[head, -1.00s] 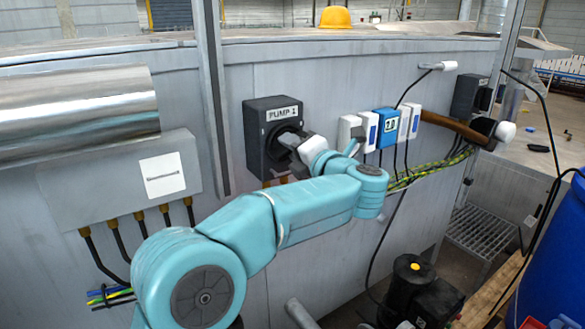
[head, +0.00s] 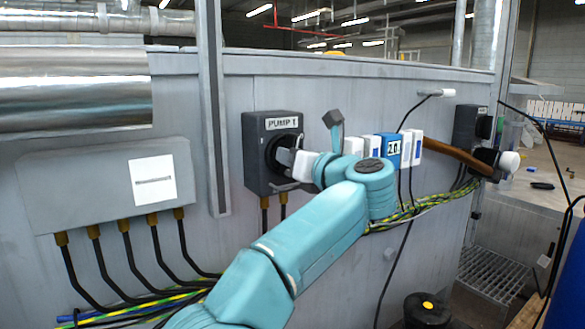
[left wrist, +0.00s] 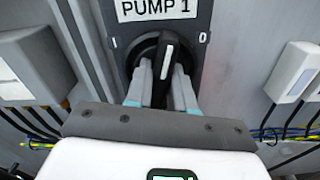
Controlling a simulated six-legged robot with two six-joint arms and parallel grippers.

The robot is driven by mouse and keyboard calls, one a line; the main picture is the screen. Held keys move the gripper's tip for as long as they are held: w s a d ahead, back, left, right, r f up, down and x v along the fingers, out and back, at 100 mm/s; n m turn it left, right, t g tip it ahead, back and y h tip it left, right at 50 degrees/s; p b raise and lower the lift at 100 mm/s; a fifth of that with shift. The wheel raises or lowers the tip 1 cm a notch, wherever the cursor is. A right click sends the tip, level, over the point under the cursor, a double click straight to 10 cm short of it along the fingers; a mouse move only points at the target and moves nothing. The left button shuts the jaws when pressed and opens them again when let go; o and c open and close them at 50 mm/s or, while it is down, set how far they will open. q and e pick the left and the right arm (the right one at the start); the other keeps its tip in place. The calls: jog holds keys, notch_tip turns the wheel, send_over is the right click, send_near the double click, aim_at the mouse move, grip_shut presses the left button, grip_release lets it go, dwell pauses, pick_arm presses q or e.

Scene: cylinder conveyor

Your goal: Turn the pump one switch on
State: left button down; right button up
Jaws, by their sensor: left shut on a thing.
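The pump one switch is a dark grey box (head: 255,185) labelled PUMP 1 on the grey wall panel. In the left wrist view, its black rotary knob (left wrist: 151,78) stands nearly upright, with a white mark near its top leaning slightly right. My left gripper (head: 284,157) reaches the knob from the right in the head view. Its two fingers (left wrist: 160,88) lie on either side of the knob and are shut on it. The fingers and hand partly cover the dial in the head view. My right gripper is in neither view.
A grey junction box (head: 105,190) with several cables is on the left, beyond a vertical metal post (head: 211,110). White and blue modules (head: 393,151) sit right of the switch. A brown bar (head: 450,151) and yellow-green cables (head: 420,211) lie further right.

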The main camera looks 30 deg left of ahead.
pick_arm(q)
jog(key=shift+n+b, duration=0.55)
jog(key=shift+n, duration=0.95)
jog(key=c, duration=1.1)
grip_release()
jog(key=shift+a, duration=0.15)
jog(key=shift+o, duration=0.2)
jog(key=shift+s+d, duration=0.15)
jog(key=shift+d, duration=0.4)
jog(key=b+v, duration=0.2)
jog(key=v, duration=1.3)
jog(key=shift+s+b, duration=0.15)
jog(key=shift+b, duration=0.15)
jog(key=shift+d, duration=0.1)
